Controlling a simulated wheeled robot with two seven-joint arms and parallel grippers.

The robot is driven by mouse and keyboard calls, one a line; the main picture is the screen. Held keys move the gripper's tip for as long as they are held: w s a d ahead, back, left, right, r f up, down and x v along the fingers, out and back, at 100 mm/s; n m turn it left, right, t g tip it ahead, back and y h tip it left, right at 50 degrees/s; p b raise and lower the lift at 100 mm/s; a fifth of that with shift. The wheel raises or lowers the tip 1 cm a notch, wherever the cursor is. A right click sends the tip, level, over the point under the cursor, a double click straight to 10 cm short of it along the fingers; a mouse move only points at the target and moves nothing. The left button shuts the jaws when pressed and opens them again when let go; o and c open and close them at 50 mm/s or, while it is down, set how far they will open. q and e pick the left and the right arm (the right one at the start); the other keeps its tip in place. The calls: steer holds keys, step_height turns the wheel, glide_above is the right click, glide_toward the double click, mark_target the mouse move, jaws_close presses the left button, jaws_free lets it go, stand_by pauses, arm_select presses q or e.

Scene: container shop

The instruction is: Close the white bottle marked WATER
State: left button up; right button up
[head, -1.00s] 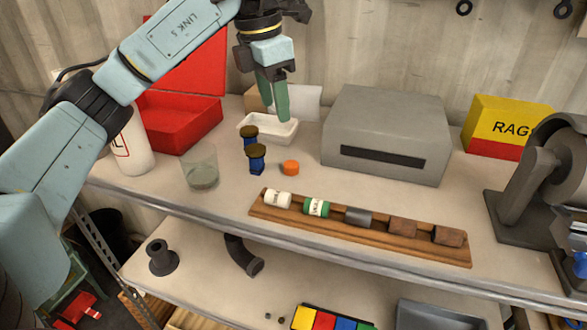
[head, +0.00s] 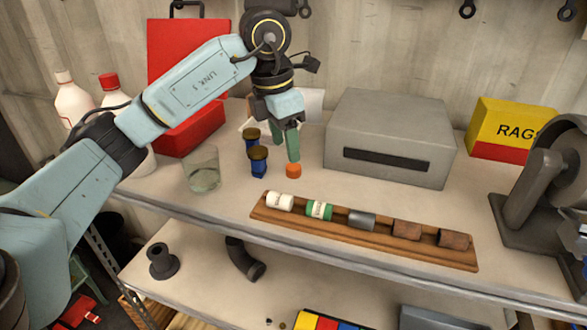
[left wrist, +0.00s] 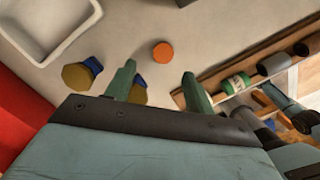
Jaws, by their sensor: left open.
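Two white bottles stand at the left of the bench in the head view. One (head: 72,102) shows a bare pale neck with no coloured cap; the other (head: 114,98) wears a red cap (head: 108,80) and is partly behind my left arm. No WATER lettering is readable. An orange cap (head: 293,171) lies flat on the bench; it also shows in the left wrist view (left wrist: 162,51). My left gripper (head: 287,150) is open and empty, pointing down just above and behind the cap. In the left wrist view its fingers (left wrist: 158,76) straddle the cap's line, the cap beyond their tips.
Two dark-topped blue containers (head: 258,162) stand close left of the cap, with a glass (head: 202,175) further left. A wooden rack (head: 365,245) is in front, a grey box (head: 388,135) at right. A white tray (left wrist: 50,30) and an open red case (head: 188,60) are behind.

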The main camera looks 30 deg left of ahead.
mark_target(293, 166)
arm_select(q)
steer(key=shift+w+d+f+p, duration=0.15)
steer(key=shift+w+f+p, duration=0.05)
steer(key=shift+f, duration=0.65)
steer(key=shift+w+d+f+p, duration=0.15)
steer(key=shift+d+f, duration=0.05)
steer(key=shift+f, duration=0.65)
steer(key=shift+w+d+f+p, duration=0.15)
steer(key=shift+w+f+p, duration=0.05)
steer(key=shift+f, duration=0.65)
steer(key=shift+c, duration=0.3)
steer(key=c, duration=1.1)
steer(key=shift+o, duration=0.2)
step_height(293, 166, up, 10)
steer(key=shift+r, duration=0.1)
